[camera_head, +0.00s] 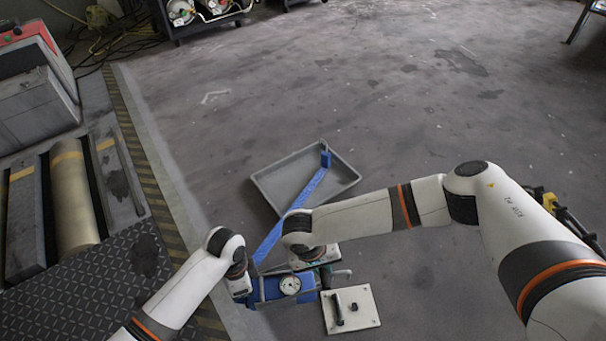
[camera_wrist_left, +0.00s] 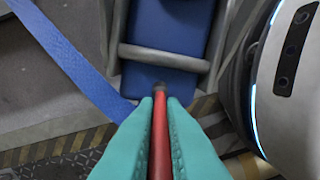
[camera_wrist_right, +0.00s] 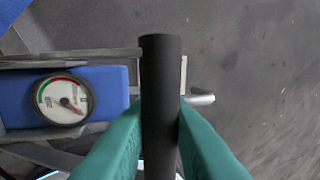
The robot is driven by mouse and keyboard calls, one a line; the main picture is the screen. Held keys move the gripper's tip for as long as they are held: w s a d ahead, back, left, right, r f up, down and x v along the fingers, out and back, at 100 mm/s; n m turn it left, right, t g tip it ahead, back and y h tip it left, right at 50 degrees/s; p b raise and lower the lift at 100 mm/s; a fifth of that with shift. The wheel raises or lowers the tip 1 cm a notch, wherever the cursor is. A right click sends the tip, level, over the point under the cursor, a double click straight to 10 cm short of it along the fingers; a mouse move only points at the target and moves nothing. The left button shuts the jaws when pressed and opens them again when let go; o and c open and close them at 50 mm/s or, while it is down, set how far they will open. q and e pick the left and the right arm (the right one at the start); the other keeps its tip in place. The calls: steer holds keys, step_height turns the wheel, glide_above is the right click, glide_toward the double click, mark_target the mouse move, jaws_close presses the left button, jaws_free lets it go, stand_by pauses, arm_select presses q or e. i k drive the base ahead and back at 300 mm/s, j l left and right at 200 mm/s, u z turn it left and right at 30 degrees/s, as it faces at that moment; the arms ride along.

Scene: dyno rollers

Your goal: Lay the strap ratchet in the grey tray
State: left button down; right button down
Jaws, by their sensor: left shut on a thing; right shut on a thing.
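A blue body with a grey metal frame and a round dial, which looks like the strap ratchet (camera_head: 271,287), is at the bottom centre of the head view. It also shows in the right wrist view (camera_wrist_right: 113,88). The grey tray (camera_head: 272,203) lies on the floor beyond it. A blue strap (camera_head: 306,190) runs from near the ratchet into the tray. My left gripper (camera_wrist_left: 160,98) is shut on a red bar (camera_wrist_left: 160,135) beside the blue body. My right gripper (camera_wrist_right: 162,105) is shut on a black handle (camera_wrist_right: 161,65) beside the dial. The arms partly hide both grippers in the head view.
A white plate (camera_head: 365,318) with black parts lies on the floor to the right of the ratchet. A striped edge (camera_head: 150,175) and rollers (camera_head: 72,200) are on the left. Open grey floor (camera_head: 420,120) lies beyond the tray and to the right.

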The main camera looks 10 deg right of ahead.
mark_target(297, 189)
steer(key=i+j, duration=0.25)
steer(key=i, duration=0.25)
steer(key=i+j, duration=0.3)
steer(key=i, duration=0.2)
steer(key=i+j, duration=0.25)
steer(key=i, duration=0.25)
steer(key=i+j, duration=0.3)
steer(key=i, duration=0.25)
steer(key=i+j+z, duration=0.1)
steer(key=z, duration=0.35)
steer(key=i+j+z, duration=0.2)
steer(key=z, duration=1.05)
